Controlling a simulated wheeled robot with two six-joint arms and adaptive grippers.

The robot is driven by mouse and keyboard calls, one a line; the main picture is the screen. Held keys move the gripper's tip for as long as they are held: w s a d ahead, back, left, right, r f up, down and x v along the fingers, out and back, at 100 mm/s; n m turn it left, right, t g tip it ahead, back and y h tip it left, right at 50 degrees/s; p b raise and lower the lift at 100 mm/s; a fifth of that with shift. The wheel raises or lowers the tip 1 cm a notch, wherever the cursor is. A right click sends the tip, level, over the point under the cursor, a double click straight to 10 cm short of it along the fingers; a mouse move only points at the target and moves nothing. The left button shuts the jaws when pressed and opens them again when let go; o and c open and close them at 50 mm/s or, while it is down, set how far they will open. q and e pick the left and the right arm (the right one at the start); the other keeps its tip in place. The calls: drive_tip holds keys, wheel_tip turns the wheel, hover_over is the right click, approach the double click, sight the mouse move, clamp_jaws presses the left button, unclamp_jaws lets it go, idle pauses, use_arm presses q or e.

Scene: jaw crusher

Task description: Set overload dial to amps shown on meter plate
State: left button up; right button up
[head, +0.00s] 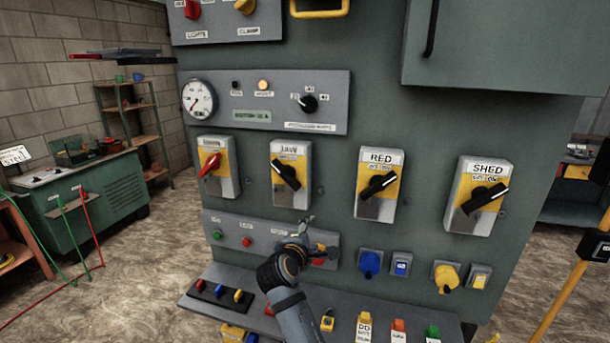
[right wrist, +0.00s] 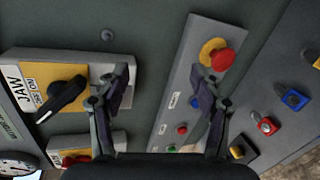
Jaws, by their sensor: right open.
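The black overload dial (head: 309,103) sits at the right of the grey meter panel, with small marks around it too small to read. The greenish meter plate (head: 251,116) is in the middle of that panel; its lettering is too small to read surely. The round white meter (head: 199,98) is at the panel's left. My right gripper (head: 312,234) is open and empty, below the dial and in front of the lower button strip. The right wrist view shows its two fingers (right wrist: 160,82) spread apart with nothing between them. My left gripper is not in view.
A red button on yellow (right wrist: 220,57) is near one finger. A shelf (head: 235,305) juts out below.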

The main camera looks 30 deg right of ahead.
drive_tip(key=w+r+n+h, duration=0.2)
drive_tip(key=w+r, duration=0.1)
drive_tip(key=r, duration=0.5)
drive_tip(key=w+r+n+h, duration=0.2)
drive_tip(key=r+h, duration=0.1)
drive_tip(key=r, duration=0.6)
drive_tip(key=n+t+h, duration=0.1)
drive_tip(key=n+h, duration=0.2)
approach(305, 108)
drive_tip(key=shift+y, duration=0.3)
drive_tip(key=p+x, duration=0.1)
drive_tip(key=x, duration=0.2)
drive_tip(key=p+x, duration=0.2)
drive_tip(key=x, duration=0.1)
drive_tip(key=p+x, duration=0.1)
drive_tip(key=x, duration=0.1)
drive_tip(key=shift+d+r, duration=0.3)
drive_tip(key=shift+r, duration=0.15)
drive_tip(key=shift+w+d+p, duration=0.3)
drive_tip(key=shift+d+p, duration=0.1)
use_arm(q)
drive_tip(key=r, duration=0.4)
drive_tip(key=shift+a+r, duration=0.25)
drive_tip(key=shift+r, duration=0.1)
use_arm(e)
drive_tip(key=c, duration=1.1)
drive_tip(key=shift+c, duration=0.2)
